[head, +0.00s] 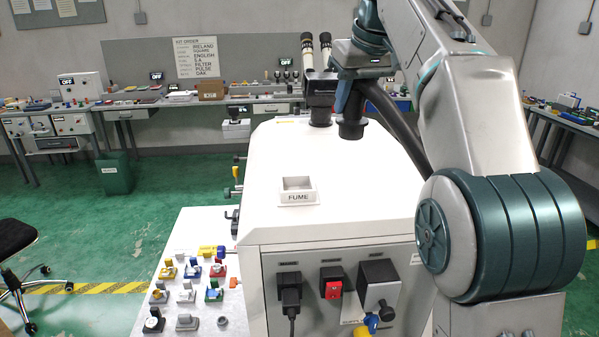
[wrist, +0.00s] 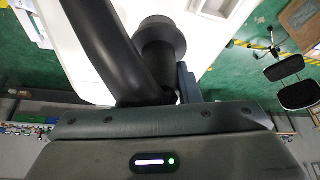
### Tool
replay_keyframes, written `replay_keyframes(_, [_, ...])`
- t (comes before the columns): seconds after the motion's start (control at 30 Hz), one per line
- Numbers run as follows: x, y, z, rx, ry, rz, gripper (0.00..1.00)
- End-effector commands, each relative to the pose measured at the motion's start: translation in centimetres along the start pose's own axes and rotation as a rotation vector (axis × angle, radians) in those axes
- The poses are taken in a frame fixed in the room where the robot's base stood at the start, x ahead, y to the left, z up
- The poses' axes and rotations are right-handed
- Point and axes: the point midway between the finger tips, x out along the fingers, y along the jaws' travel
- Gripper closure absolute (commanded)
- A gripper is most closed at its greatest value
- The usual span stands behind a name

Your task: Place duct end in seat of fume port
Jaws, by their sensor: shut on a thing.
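The black duct end (head: 352,128), a short cylinder with a wider rim, hangs from my gripper (head: 346,98) above the rear of the white machine. A thick black hose (head: 396,125) runs from it to the right and down. The fume port (head: 297,190) is a white square seat with a grey recess, marked FUME, on the machine's top. The duct end is behind and right of the port, apart from it. In the wrist view the duct end (wrist: 160,42) and hose (wrist: 105,45) show beside a finger; the port (wrist: 212,8) is partly cut off at the top edge.
The white machine (head: 350,235) has sockets and a black plug on its front. A panel of coloured knobs (head: 190,285) is at lower left. The machine's top around the port is clear.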

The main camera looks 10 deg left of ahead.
Motion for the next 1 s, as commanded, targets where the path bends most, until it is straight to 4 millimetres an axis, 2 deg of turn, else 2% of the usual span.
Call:
replay_keyframes(0.3, [4.4, -6.9, 0.7, -0.004, -0.002, -0.002, 0.98])
replay_keyframes(0.5, [6.2, -9.9, 0.8, -0.001, -0.001, -0.001, 0.98])
replay_keyframes(0.67, [6.9, -10.6, 1.0, -0.001, -0.001, -0.001, 0.98])
replay_keyframes(1.0, [10.1, -10.7, 2.3, -0.002, -0.001, -0.002, 0.98])
